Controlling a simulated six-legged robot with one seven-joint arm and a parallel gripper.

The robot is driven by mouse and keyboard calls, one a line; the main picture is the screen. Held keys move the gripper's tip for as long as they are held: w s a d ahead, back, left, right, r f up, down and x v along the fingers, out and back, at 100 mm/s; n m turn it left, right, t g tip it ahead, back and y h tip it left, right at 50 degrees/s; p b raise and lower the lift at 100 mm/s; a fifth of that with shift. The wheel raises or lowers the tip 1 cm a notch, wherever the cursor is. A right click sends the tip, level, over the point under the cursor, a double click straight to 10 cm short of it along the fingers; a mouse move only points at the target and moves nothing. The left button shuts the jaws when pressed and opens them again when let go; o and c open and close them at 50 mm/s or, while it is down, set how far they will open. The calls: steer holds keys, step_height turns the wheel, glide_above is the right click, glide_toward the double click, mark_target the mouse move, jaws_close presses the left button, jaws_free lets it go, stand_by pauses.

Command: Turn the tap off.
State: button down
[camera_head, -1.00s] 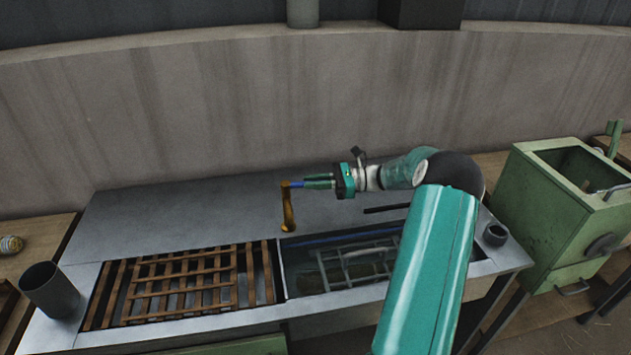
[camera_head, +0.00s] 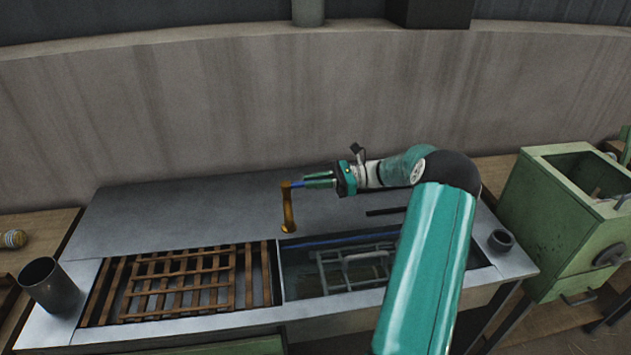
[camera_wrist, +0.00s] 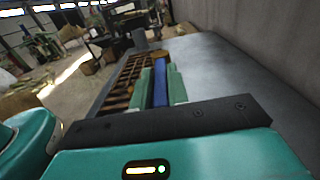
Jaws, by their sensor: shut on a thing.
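The tap is a brass post (camera_head: 288,210) standing at the back edge of the basin, near its left end. Its blue lever handle (camera_head: 297,184) points right from the top of the post. My gripper (camera_head: 318,181) reaches in from the right and is shut on the blue handle. In the wrist view the blue handle (camera_wrist: 160,88) lies between the two green fingers. I cannot see a stream of water at the spout.
A wooden slatted rack (camera_head: 180,285) lies left of the basin (camera_head: 300,285), which holds a metal frame. A dark cup (camera_head: 50,286) stands at the left end and a small dark pot (camera_head: 500,241) at the right. A green machine (camera_head: 565,220) stands beyond. The back counter is mostly clear.

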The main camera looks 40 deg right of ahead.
steer(key=c, duration=1.4)
jaws_free()
steer(key=shift+o, duration=0.2)
steer(key=v, duration=1.3)
steer(key=shift+s+d, duration=0.2)
steer(key=shift+d, duration=0.1)
steer(key=shift+r, duration=0.1)
